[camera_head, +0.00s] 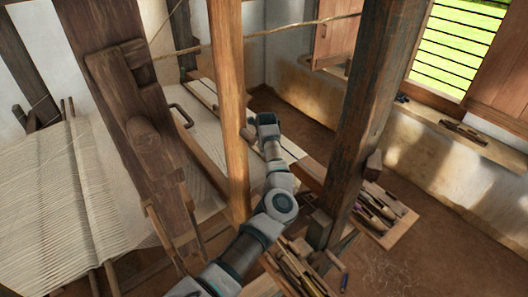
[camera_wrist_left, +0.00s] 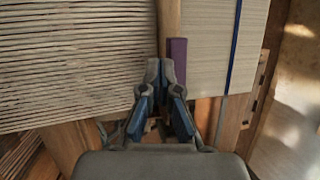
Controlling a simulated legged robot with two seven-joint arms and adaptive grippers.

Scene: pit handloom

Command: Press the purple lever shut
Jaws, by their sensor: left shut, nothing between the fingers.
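The purple lever (camera_wrist_left: 177,60) shows in the wrist view as a short upright bar beside a wooden beam (camera_wrist_left: 169,18). My left gripper (camera_wrist_left: 160,70) is shut and empty, with its fingertips just left of the lever's lower part. The right finger overlaps the lever's lower end in the picture; I cannot tell if they touch. In the head view my left arm (camera_head: 280,203) reaches forward past a wooden post, and its fingers cannot be made out. I cannot make out the lever there. My right gripper is not in view.
Pale woven cloth (camera_wrist_left: 75,60) lies left of the beam, and more cloth with a blue stripe lies right. In the head view a light wooden post (camera_head: 229,100) and a dark post (camera_head: 365,110) flank my arm. A tray of tools (camera_head: 400,222) sits at right.

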